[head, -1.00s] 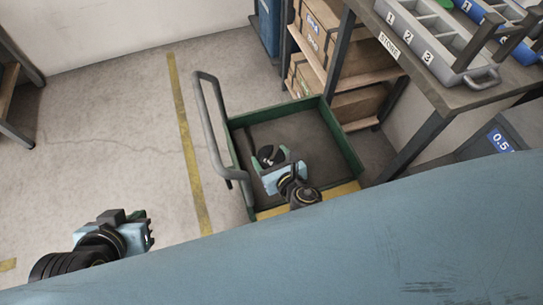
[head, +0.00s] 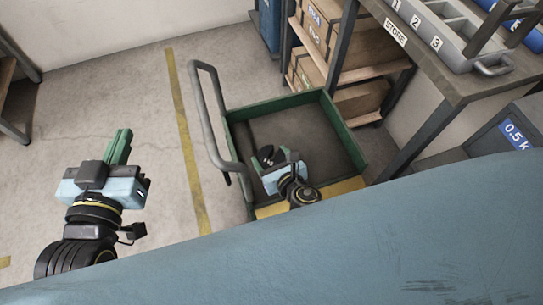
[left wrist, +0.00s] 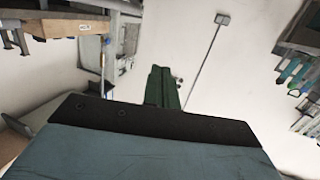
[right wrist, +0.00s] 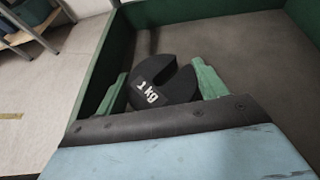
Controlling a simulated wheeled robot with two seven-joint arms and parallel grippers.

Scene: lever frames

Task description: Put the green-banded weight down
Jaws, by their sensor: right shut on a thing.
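A black slotted disc weight marked "1 kg" (right wrist: 163,82) sits between the green fingers of my right gripper (right wrist: 160,84) in the right wrist view. No green band shows on its visible face. In the head view the weight (head: 266,155) and my right gripper (head: 279,160) are over the near left part of the green-walled cart tray (head: 320,130). I cannot tell whether the weight touches the tray floor. My left gripper (head: 118,147) is empty, its green fingers together, raised left of the cart; they also show together in the left wrist view (left wrist: 162,88).
The cart's grey handle (head: 207,120) rises on its left side. Shelves with cardboard boxes (head: 325,30) stand behind it. A bench with a numbered grey tray (head: 437,42) is at the right. Most of the tray floor is bare.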

